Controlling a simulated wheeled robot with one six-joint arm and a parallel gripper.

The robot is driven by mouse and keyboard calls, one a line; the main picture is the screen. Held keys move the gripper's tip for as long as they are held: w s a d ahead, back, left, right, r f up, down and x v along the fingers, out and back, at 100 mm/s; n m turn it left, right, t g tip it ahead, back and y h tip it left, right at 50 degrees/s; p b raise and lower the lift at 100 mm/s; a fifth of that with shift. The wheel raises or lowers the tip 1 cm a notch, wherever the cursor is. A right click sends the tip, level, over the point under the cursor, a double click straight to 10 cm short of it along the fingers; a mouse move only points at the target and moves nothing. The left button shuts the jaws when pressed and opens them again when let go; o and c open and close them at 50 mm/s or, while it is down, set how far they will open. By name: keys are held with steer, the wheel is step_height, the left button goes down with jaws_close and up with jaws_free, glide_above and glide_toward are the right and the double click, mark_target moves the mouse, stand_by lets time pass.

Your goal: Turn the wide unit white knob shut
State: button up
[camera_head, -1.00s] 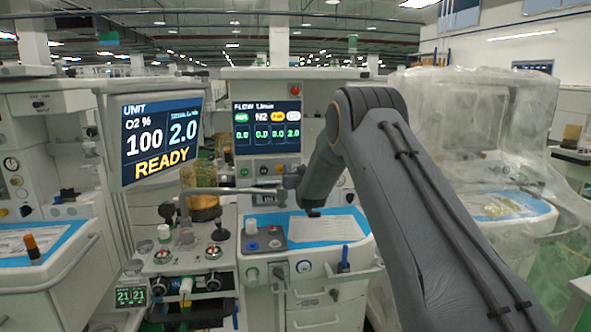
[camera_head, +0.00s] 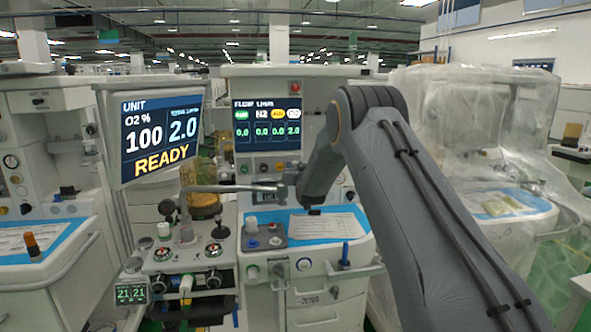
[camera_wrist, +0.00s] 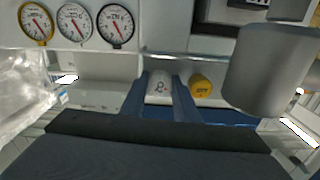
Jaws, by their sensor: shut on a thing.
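In the wrist view a white knob (camera_wrist: 159,84) with a dark printed mark on its face sits between the two blue-grey fingers of my gripper (camera_wrist: 162,77). The fingers are closed on its left and right sides. A yellow knob (camera_wrist: 201,85) is just right of the right finger, apart from it. In the head view the wide unit (camera_head: 312,80) has a lit flow screen (camera_head: 267,125) with a row of knobs below it. My arm covers part of that unit, and my fingertips and the white knob cannot be made out there.
Three round gauges (camera_wrist: 75,22) are at the upper left of the wrist view. A large grey cylinder (camera_wrist: 268,70) stands close on the right. In the head view a unit screen (camera_head: 160,138) reads READY at left, and a plastic-covered cart (camera_head: 480,120) stands at right.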

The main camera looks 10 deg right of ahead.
steer(key=m+b, duration=0.3)
steer(key=shift+f+m, duration=0.15)
steer(key=shift+m, duration=0.25)
steer(key=m+b, duration=0.3)
steer(key=shift+m, duration=0.3)
steer(key=m+b, duration=0.2)
steer(key=m, duration=0.2)
steer(key=shift+b, duration=0.3)
steer(key=shift+m+b, duration=0.85)
steer(key=shift+m, duration=1.05)
steer(key=o, duration=1.1)
